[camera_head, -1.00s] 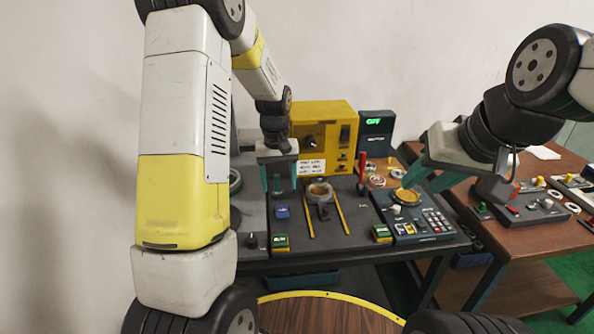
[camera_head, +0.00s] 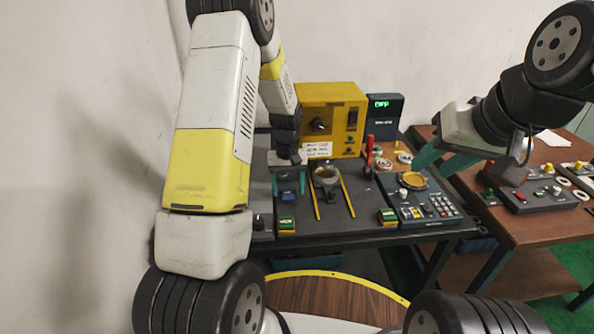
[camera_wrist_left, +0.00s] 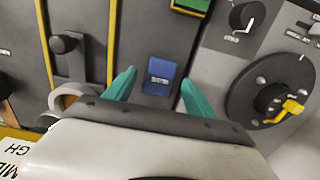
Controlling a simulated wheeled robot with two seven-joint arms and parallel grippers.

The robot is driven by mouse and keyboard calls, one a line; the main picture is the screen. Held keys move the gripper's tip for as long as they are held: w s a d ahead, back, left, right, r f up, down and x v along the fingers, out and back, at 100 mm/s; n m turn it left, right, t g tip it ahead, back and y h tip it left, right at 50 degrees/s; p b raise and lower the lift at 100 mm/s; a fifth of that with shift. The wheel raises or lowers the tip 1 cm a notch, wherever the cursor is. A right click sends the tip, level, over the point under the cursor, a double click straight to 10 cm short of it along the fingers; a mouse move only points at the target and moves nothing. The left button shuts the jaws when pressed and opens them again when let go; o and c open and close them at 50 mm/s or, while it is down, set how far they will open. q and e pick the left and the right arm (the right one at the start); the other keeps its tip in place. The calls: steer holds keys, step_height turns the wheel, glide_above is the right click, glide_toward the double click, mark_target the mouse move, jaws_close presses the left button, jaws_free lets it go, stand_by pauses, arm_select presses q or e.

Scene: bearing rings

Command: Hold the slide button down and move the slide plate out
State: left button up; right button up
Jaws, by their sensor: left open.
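The blue slide button (camera_wrist_left: 159,76) sits on the dark bench panel, between the two fingers of my open left gripper (camera_wrist_left: 158,92) in the left wrist view. In the head view, my left gripper (camera_head: 288,184) is low over the button, with its teal fingers on either side; contact is unclear. The slide plate, with a dark knob (camera_wrist_left: 64,43), lies between two yellow rails (camera_head: 348,192), right of the button in the head view. A metal ring (camera_head: 326,174) is at its far end. My right gripper (camera_head: 438,160) appears open and empty above the keypad panel.
A yellow machine (camera_head: 332,112) and a dark box with a green display (camera_head: 384,118) stand behind. Green-yellow blocks (camera_head: 388,216) sit near the front edge. A red-handled lever (camera_head: 369,150) stands right of the rails.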

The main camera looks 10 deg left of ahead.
arm_select(q)
jaws_close()
